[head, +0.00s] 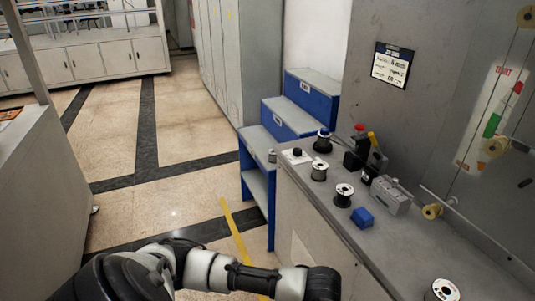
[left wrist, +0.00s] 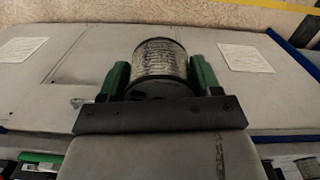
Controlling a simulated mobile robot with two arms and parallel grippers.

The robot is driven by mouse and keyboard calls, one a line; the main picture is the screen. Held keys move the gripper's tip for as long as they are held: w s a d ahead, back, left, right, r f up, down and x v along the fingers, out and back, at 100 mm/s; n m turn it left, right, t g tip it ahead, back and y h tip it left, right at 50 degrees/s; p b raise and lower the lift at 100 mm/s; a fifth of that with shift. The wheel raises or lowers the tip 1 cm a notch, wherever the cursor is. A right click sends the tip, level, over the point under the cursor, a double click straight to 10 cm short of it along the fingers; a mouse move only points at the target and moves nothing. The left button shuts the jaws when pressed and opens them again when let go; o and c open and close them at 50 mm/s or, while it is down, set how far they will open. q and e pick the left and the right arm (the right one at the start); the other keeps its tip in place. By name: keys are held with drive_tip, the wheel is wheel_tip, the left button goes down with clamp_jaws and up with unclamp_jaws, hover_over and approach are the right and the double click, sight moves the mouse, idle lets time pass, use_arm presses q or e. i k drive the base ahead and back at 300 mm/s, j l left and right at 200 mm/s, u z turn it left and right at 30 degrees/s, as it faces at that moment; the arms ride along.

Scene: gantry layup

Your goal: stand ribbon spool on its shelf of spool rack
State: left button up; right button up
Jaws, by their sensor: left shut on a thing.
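My left gripper (left wrist: 160,72) is shut on a spool (left wrist: 158,58) with a pale, dark-streaked winding and dark flanges. The green fingers press on its two sides. In the head view my left arm comes in along the bottom and ends in a dark part; the fingers and the held spool cannot be made out there. A blue stepped unit with grey shelf tops and small labels (head: 301,88) stands beyond the counter; it looks like the spool rack. Its shelf tops look mostly empty, with a small grey item (head: 271,156) near its lower front. My right gripper is not in view.
The grey counter (head: 310,215) on the right holds several black-and-white spools (head: 343,195), a blue block (head: 362,217), a grey metal device (head: 391,196) and a black fixture with a red knob (head: 358,150). Tall grey cabinets (head: 222,60) stand behind. The tiled floor (head: 180,130) at left is clear.

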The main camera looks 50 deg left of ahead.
sight(255, 135)
drive_tip(key=i+j, duration=0.25)
drive_tip(key=j, duration=0.3)
drive_tip(key=i+j, duration=0.2)
drive_tip(key=j, duration=0.3)
drive_tip(key=i+j, duration=0.25)
drive_tip(key=j, duration=0.3)
drive_tip(key=i+j, duration=0.2)
drive_tip(key=j, duration=0.35)
drive_tip(key=i+j, duration=0.25)
drive_tip(key=j, duration=0.25)
drive_tip(key=i+j, duration=0.2)
drive_tip(key=j, duration=0.35)
drive_tip(key=i+j, duration=0.25)
drive_tip(key=j, duration=0.3)
drive_tip(key=i+j+u, duration=0.1)
drive_tip(key=j, duration=0.4)
drive_tip(key=i, duration=0.1)
